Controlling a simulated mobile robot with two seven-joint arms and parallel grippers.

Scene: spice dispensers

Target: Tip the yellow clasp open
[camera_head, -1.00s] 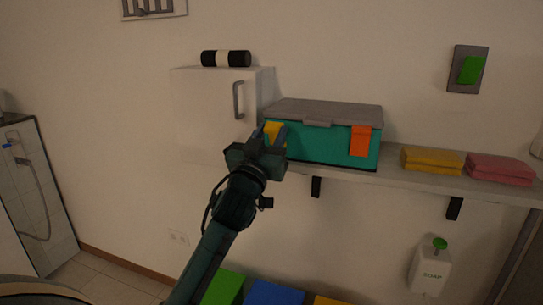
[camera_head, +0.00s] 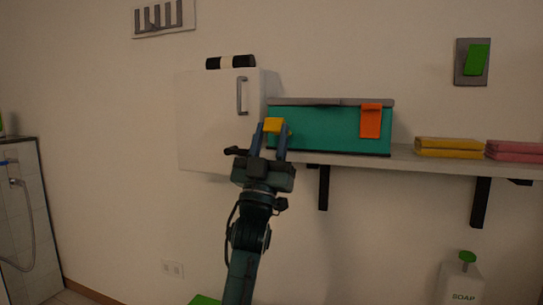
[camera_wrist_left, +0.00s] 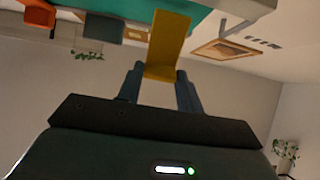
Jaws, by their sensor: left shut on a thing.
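The teal box (camera_head: 325,127) with a grey lid (camera_head: 318,101) stands on the wall shelf. The yellow clasp (camera_head: 274,125) is at the left part of its front. My left gripper (camera_head: 273,132) is below it with its fingers pointing up, one on each side of the clasp. In the left wrist view the yellow clasp (camera_wrist_left: 168,40) stands out against the teal box (camera_wrist_left: 225,22), its end between the two blue fingertips (camera_wrist_left: 161,74). The orange clasp (camera_head: 371,121) hangs down on the right of the box front. My right gripper is not in view.
A white cabinet (camera_head: 215,120) with a dark handle is close on the left of the box. The grey shelf (camera_head: 403,158) has dark brackets underneath. Yellow towels (camera_head: 449,147) and pink towels (camera_head: 514,150) lie on its right part.

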